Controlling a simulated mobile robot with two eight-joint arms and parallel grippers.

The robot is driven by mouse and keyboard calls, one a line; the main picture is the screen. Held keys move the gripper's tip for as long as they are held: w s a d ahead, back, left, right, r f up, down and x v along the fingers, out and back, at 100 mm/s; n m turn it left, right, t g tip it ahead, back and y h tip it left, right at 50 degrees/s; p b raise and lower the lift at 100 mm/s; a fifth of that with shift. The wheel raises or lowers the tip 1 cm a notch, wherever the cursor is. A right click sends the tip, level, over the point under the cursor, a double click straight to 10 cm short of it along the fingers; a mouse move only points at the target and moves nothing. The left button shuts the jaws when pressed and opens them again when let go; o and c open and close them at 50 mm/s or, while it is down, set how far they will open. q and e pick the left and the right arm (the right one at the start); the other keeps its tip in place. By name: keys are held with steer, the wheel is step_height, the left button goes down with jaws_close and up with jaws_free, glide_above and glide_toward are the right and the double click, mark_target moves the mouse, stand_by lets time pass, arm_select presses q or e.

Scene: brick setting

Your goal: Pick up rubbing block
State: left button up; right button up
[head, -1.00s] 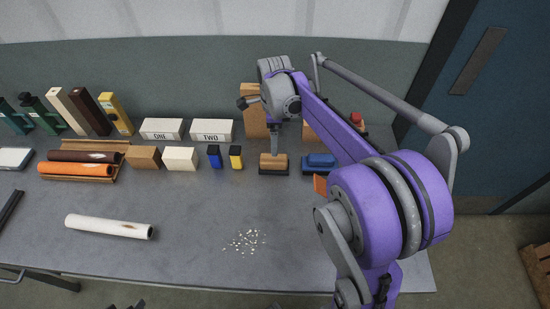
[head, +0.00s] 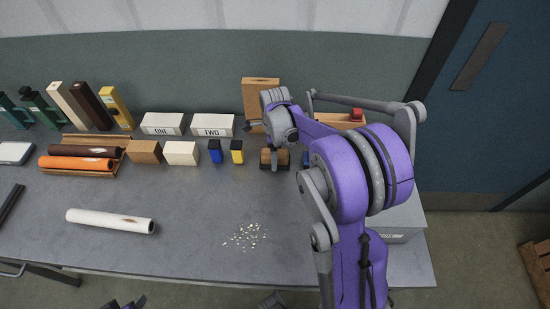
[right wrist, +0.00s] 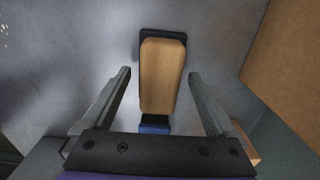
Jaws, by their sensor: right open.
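The rubbing block has a tan wooden top on a dark base. In the right wrist view the rubbing block (right wrist: 163,75) stands upright in the picture between my two fingers, with a gap on each side. In the head view the rubbing block (head: 266,158) sits on the grey table, partly hidden by my right gripper (head: 274,150). My right gripper (right wrist: 160,100) is open and empty above it. A blue piece (right wrist: 155,125) shows at the block's near end. At the head view's bottom edge, only a small part of my left arm shows; its jaw state is unclear.
A blue block (head: 214,152) and a yellow block (head: 237,152) stand left of the rubbing block. White boxes marked ONE (head: 162,124) and TWO (head: 212,126) are behind. An upright wooden box (head: 260,92) stands close behind my gripper. The front middle table holds white crumbs (head: 245,237).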

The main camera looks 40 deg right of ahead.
jaws_close()
stand_by(0.4)
step_height(320, 180, up, 10)
steer(key=shift+r, duration=0.1)
steer(key=c, duration=0.6)
jaws_free()
steer(key=c, duration=0.7)
steer(key=shift+c, duration=0.5)
